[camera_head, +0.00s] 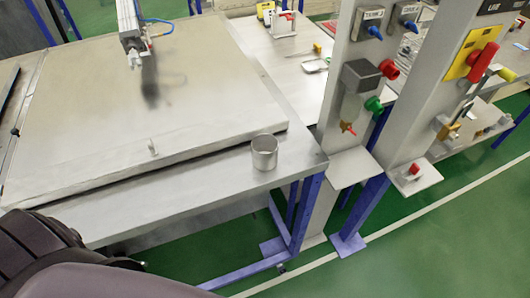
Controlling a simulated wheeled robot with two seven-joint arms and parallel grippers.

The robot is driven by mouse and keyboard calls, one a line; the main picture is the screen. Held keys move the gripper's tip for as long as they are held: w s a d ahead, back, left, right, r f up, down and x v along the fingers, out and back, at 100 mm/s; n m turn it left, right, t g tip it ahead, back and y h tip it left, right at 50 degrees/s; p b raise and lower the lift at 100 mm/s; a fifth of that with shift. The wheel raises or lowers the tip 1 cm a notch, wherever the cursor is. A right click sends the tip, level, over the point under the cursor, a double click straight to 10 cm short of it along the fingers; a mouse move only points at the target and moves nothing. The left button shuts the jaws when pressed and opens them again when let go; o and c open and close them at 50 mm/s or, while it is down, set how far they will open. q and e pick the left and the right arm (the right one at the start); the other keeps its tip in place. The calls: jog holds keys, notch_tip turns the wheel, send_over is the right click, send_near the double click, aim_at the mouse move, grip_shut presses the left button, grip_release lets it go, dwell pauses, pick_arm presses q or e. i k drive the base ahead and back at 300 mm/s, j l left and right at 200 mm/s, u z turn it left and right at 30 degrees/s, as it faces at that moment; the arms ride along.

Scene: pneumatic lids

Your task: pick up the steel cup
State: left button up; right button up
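The steel cup (264,152) is a small grey open-topped cylinder. It stands upright on the steel table (222,180), near the table's front right corner and beside the large flat lid. Nothing touches the cup. Dark parts of my own body fill the lower left of the head view. Neither of my grippers shows in this view.
Right of the cup rise steel posts (345,105) with switches and valves. Green floor is open in front.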

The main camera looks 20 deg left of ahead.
aim_at(264, 147)
jog(key=l+u, duration=0.2)
jog(key=u, duration=0.3)
jog(key=l+u, duration=0.15)
jog(key=u, duration=0.3)
jog(key=l+u, duration=0.15)
jog(key=u, duration=0.35)
jog(key=k, duration=0.05)
